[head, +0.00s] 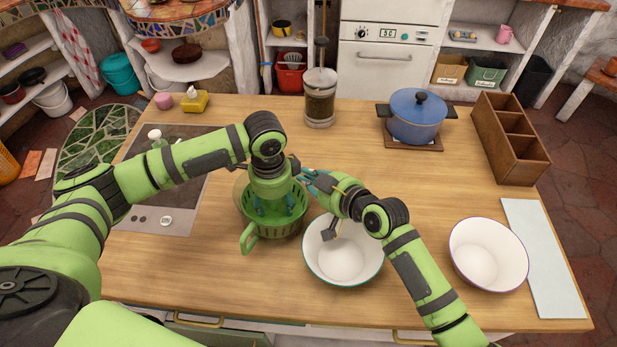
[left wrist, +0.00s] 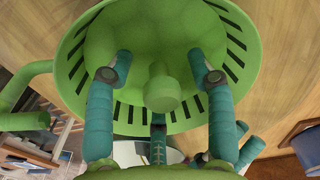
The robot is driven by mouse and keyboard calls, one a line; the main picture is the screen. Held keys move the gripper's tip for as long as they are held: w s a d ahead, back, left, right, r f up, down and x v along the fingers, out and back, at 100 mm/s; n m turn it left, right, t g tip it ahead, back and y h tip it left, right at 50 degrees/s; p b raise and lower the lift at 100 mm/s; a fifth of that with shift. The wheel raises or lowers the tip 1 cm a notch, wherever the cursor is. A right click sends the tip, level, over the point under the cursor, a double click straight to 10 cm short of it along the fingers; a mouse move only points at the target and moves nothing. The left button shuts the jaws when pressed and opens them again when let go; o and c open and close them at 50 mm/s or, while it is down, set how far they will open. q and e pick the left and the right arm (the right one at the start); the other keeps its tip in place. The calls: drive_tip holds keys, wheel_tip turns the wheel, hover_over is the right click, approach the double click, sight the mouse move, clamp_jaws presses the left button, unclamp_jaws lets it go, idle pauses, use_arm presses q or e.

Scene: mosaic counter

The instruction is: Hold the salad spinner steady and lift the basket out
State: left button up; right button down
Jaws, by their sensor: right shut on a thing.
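The green salad spinner (head: 247,240), with a handle at its front left, stands on the wooden counter. Its slotted green basket (head: 284,228) sits at the spinner; where one ends and the other begins is hard to tell. In the left wrist view the slotted wall (left wrist: 70,65) surrounds a central green knob (left wrist: 163,90). My left gripper (head: 272,208) points down into the basket. Its teal fingers (left wrist: 160,78) are spread around the knob, apart from it. My right gripper (head: 308,180) is shut on the salad spinner's rim at the far right side; the exact contact is partly hidden.
A white teal-rimmed bowl (head: 345,262) stands close to the right of the spinner, under my right wrist. A second white bowl (head: 488,255) and a pale board (head: 545,260) are farther right. A blue pot (head: 416,118), wooden organizer (head: 510,140) and glass press (head: 320,98) stand behind.

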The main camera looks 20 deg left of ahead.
drive_tip(key=shift+s+f, duration=0.25)
drive_tip(key=shift+f, duration=0.4)
use_arm(q)
drive_tip(key=shift+a+r, duration=0.1)
drive_tip(key=shift+r, duration=0.3)
drive_tip(key=r, duration=1.1)
drive_tip(key=shift+s+d+r, duration=0.15)
drive_tip(key=shift+d+r, duration=0.05)
drive_tip(key=shift+d, duration=0.05)
use_arm(e)
drive_tip(key=shift+s, duration=0.1)
drive_tip(key=c, duration=1.3)
unclamp_jaws()
drive_tip(key=shift+a, duration=0.1)
use_arm(q)
drive_tip(key=shift+w+a+f, duration=0.15)
drive_tip(key=shift+w+a, duration=0.05)
use_arm(e)
drive_tip(key=shift+o, duration=0.2)
drive_tip(key=shift+w+a+r, duration=0.15)
drive_tip(key=shift+w, duration=0.15)
drive_tip(key=shift+r, duration=0.45)
wheel_tip(320, 180, up, 8)
drive_tip(key=shift+r, duration=0.5)
